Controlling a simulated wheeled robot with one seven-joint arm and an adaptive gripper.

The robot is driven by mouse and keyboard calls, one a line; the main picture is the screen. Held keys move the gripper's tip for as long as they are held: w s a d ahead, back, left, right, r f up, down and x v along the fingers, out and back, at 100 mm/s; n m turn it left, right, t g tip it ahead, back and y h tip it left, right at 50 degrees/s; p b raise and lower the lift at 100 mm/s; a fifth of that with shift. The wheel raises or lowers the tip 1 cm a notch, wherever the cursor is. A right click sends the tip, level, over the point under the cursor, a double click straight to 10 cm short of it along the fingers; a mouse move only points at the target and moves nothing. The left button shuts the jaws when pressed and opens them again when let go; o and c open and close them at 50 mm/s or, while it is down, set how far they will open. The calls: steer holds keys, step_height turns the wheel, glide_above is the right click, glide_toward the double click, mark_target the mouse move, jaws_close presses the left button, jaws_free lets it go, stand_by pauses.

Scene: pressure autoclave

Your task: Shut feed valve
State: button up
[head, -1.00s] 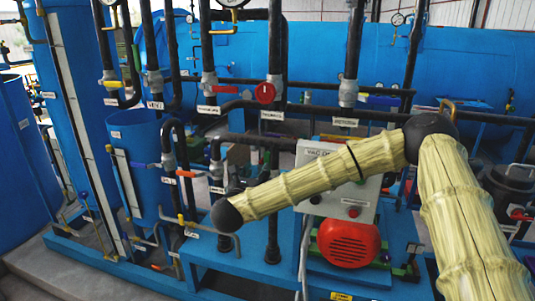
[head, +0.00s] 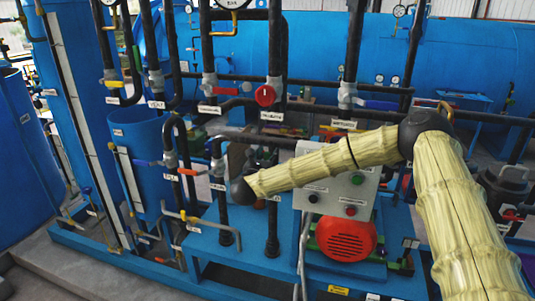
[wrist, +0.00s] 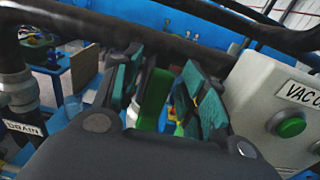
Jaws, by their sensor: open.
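My gripper (wrist: 160,88) shows in the wrist view with its two teal-padded fingers apart. A green bar-like piece (wrist: 154,97) shows between the fingers; whether it is a valve handle, and whether it touches them, I cannot tell. In the head view my arm hides the gripper, left of the VAC control box (head: 343,190). I cannot tell which valve is the feed valve, as most labels are too small. Valves in the head view include a red-handled one (head: 265,96), a blue-handled one (head: 378,105) and an orange-handled one (head: 187,172).
A pipe with a DRAIN label (wrist: 22,128) stands left of the fingers in the wrist view. The box with a green button (wrist: 291,127) is close on the right. A dark horizontal pipe (wrist: 70,18) crosses above. A red motor (head: 346,238) sits below the box.

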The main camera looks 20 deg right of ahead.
jaws_close()
steer(key=shift+w+a+f, duration=0.1)
stand_by(0.3)
